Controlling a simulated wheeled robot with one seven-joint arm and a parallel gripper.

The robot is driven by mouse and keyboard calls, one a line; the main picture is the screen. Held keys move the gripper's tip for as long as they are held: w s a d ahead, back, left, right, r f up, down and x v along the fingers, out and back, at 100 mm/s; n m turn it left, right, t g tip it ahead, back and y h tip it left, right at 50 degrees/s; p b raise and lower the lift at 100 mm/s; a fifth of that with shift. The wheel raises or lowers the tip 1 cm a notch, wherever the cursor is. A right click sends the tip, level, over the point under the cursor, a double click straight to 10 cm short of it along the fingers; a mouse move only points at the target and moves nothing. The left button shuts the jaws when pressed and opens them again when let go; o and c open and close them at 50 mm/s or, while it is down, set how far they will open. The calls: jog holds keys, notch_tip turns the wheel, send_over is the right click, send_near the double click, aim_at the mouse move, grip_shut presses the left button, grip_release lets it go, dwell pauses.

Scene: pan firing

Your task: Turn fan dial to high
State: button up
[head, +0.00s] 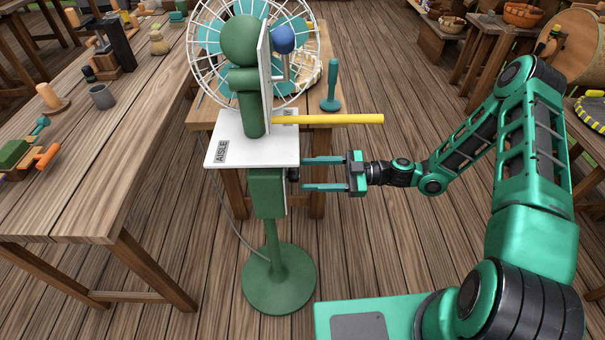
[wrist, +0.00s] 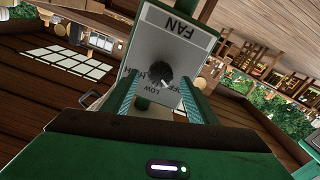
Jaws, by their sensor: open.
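The fan dial (wrist: 161,74) is a dark round knob on a pale plate (wrist: 178,42) marked FAN, upside down in the wrist view. OFF and LOW show below the knob, with part of another word beside it. Which label the knob points to is unclear. In the head view the dial (head: 293,174) is a small dark stub on the right side of the green control box (head: 266,195). My gripper (head: 303,174) is open, with its two teal fingers pointing left at the dial. In the wrist view the fingers lie on either side of the dial, apparently not touching it.
The green stand base (head: 279,278) is on the plank floor. A caged fan (head: 210,38) stands behind. A wooden workbench (head: 90,205) is left.

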aim_at(293, 175)
jog(key=shift+a, duration=1.65)
jog(key=c, duration=1.1)
jog(key=shift+o, duration=0.2)
jog(key=shift+w, duration=0.1)
